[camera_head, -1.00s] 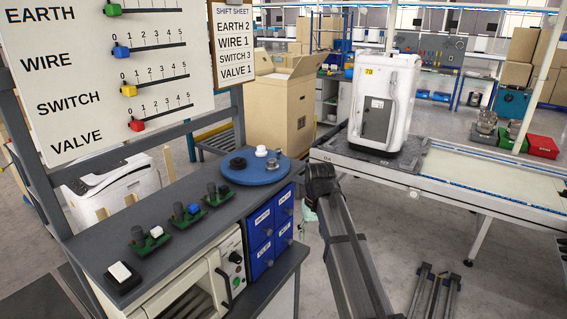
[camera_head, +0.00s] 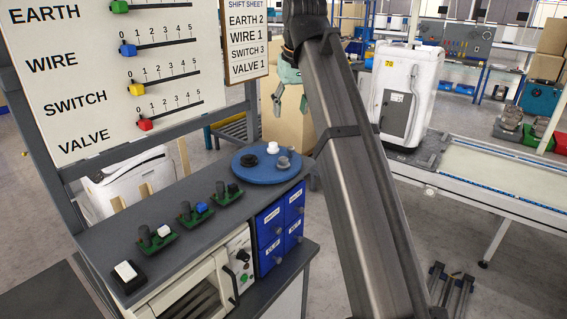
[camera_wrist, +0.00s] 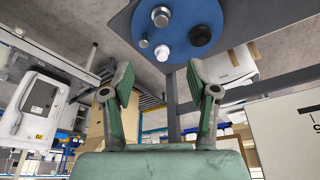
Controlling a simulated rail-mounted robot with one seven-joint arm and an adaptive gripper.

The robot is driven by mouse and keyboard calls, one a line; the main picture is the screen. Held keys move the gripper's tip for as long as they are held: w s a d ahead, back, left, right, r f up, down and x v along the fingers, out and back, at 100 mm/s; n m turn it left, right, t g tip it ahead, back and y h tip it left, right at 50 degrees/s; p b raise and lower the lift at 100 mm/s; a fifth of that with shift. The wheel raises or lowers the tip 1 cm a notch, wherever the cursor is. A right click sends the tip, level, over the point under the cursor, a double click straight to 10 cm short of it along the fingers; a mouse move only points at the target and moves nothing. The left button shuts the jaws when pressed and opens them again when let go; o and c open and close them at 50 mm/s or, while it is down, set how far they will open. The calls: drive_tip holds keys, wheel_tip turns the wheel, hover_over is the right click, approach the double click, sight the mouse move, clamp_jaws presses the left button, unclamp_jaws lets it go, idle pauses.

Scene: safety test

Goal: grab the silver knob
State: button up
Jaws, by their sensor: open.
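A round blue tray (camera_head: 250,176) on the workbench carries several knobs. A silver knob (camera_head: 283,163) stands on its right side; it also shows in the wrist view (camera_wrist: 160,17) at the top. A smaller grey metal piece (camera_head: 292,150) is close to it, also in the wrist view (camera_wrist: 143,43). A white knob (camera_head: 272,147) and a black knob (camera_head: 249,160) share the tray. My gripper (camera_head: 290,103) is open and empty, above and behind the tray, apart from it. In the wrist view its green fingers (camera_wrist: 160,82) are spread, with the knobs beyond the fingertips.
On the bench are several green switch blocks (camera_head: 197,208), a white button (camera_head: 125,272) and blue drawers (camera_head: 281,230). A slider board (camera_head: 120,75) and shift sheet (camera_head: 247,40) stand behind. A conveyor (camera_head: 480,180) with a white machine is right.

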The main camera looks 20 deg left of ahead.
drive_tip(key=p, duration=0.4)
hover_over(284, 158)
drive_tip(key=s+d, duration=0.1)
wheel_tip(284, 158, down, 11)
drive_tip(key=shift+s+r, duration=0.1)
drive_tip(key=shift+s, duration=0.05)
drive_tip(key=shift+s+p+x, duration=0.2)
drive_tip(key=shift+p+x, duration=0.95)
drive_tip(key=shift+x, duration=0.95)
drive_tip(key=shift+w+a+f, duration=0.1)
drive_tip(key=shift+w+f, duration=0.05)
drive_tip(key=shift+f, duration=0.45)
drive_tip(key=c, duration=1)
